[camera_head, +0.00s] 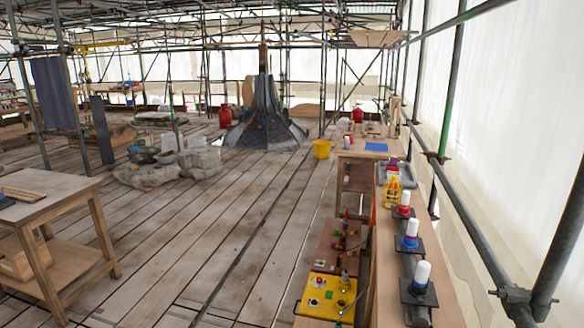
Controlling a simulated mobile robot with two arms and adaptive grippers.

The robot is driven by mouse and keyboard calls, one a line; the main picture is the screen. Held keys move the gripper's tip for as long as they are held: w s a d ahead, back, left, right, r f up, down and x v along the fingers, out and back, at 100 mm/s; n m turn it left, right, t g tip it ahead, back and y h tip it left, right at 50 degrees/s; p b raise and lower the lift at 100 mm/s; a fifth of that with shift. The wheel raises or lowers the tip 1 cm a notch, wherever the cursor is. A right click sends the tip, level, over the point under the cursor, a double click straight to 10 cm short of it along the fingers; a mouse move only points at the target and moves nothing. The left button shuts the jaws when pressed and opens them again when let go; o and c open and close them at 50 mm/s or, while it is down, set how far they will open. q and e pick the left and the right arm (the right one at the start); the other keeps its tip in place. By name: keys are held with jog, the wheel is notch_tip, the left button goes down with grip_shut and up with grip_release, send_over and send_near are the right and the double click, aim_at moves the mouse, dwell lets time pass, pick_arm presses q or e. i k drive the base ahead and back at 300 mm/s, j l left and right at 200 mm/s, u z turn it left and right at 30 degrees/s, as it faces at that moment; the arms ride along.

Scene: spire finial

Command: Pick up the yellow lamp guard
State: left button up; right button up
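A small yellow object (391,190), which looks like the yellow lamp guard, stands upright on the long wooden bench (445,305) at the right. It is behind a row of lamps with white domes and beside a grey tray (407,178). It is too small to make out its bars or openings. Neither of my grippers is in view.
The white-domed lamps have a red (403,208), a blue (410,241) and a black base (418,289). A yellow control panel (328,296) sits lower left of the bench. Scaffold poles run along the right. The plank floor (215,235) in the middle is clear.

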aim_at(393, 176)
jog(key=j+u, duration=0.1)
jog(key=u, duration=0.45)
jog(key=i+j+u, duration=0.15)
jog(key=j, duration=0.35)
jog(key=i+j+u, duration=0.15)
jog(key=i+j, duration=0.15)
jog(key=j, duration=0.15)
jog(key=i+j+u, duration=0.15)
jog(key=j, duration=0.3)
jog(key=i+j+u, duration=0.15)
jog(key=i+j, duration=0.25)
jog(key=i+j+z, duration=0.1)
jog(key=i+z, duration=0.25)
jog(key=i, duration=0.15)
jog(key=i+j+z, duration=0.35)
jog(key=i, duration=0.15)
jog(key=i+l+z, duration=0.25)
jog(key=i+z, duration=0.2)
jog(key=i, duration=0.5)
jog(key=i+z, duration=0.5)
jog(key=i, duration=0.45)
jog(key=i+z, duration=0.2)
jog(key=i, duration=0.25)
jog(key=i+j+z, duration=0.2)
jog(key=i, duration=0.2)
jog(key=i+j+z, duration=0.1)
jog(key=i+z, duration=0.15)
jog(key=i, duration=0.15)
